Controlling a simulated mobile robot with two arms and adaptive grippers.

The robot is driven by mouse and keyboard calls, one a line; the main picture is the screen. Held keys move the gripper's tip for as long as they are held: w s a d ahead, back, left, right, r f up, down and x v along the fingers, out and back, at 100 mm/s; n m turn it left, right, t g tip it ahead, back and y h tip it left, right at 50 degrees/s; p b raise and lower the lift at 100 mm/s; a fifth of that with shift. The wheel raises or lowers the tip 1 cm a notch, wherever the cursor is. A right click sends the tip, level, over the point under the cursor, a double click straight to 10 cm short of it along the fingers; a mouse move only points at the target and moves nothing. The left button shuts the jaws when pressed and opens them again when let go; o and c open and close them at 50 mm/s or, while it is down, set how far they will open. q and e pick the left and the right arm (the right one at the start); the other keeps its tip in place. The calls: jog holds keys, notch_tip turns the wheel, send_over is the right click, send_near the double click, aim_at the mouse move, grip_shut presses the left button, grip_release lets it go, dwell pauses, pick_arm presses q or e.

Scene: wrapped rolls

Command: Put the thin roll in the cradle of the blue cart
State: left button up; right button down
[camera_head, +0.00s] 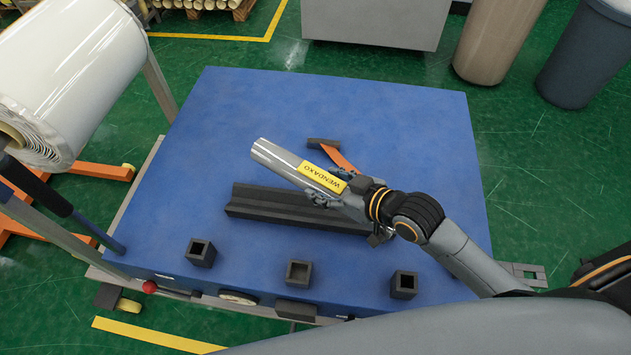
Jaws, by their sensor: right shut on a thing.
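The thin roll (276,158) is silver with a yellow label reading WENDAXO. My right gripper (330,182) is shut on it near its right end, and the left end sticks out free. The black cradle (270,206) is a long grooved block lying on the blue cart top (240,110). The roll shows just behind and over the cradle in the picture, slanting down to the right more steeply than it. The gripper and roll cover the cradle's right part. I cannot tell how high the roll is above the cart. My left gripper is out of view.
An orange-and-dark tool (345,160) lies behind the roll, partly hidden. Three small black square sockets (299,273) line the cart's front edge. A large white roll (75,80) on a stand is at the left. Bins (590,60) stand at the back right. The back of the cart top is clear.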

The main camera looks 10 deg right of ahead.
aim_at(316, 181)
jog(key=f+n+b, duration=0.1)
jog(key=w+a+n+g+y, duration=0.1)
jog(key=a+f+n+g+y+b, duration=0.1)
jog(key=shift+w+f+n+b, duration=0.2)
jog(key=shift+f+n+b, duration=0.1)
jog(key=shift+f+b, duration=0.05)
jog(key=shift+w+f+n+g+y+b, duration=0.1)
jog(key=shift+w+n+g+y+b, duration=0.2)
jog(key=shift+g+y, duration=0.2)
jog(key=shift+w+d+n+b, duration=0.1)
jog(key=shift+w+n+b, duration=0.2)
jog(key=shift+w+r+g+y, duration=0.2)
jog(key=shift+w+g+y, duration=0.1)
jog(key=shift+f+b, duration=1.35)
jog(key=shift+f, duration=0.1)
pick_arm(q)
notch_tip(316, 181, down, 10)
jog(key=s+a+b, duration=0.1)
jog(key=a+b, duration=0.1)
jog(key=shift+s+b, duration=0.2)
jog(key=shift+b, duration=0.2)
pick_arm(e)
jog(key=shift+f, duration=1.95)
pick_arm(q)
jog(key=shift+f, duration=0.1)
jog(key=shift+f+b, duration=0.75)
pick_arm(e)
jog(key=shift+f, duration=0.75)
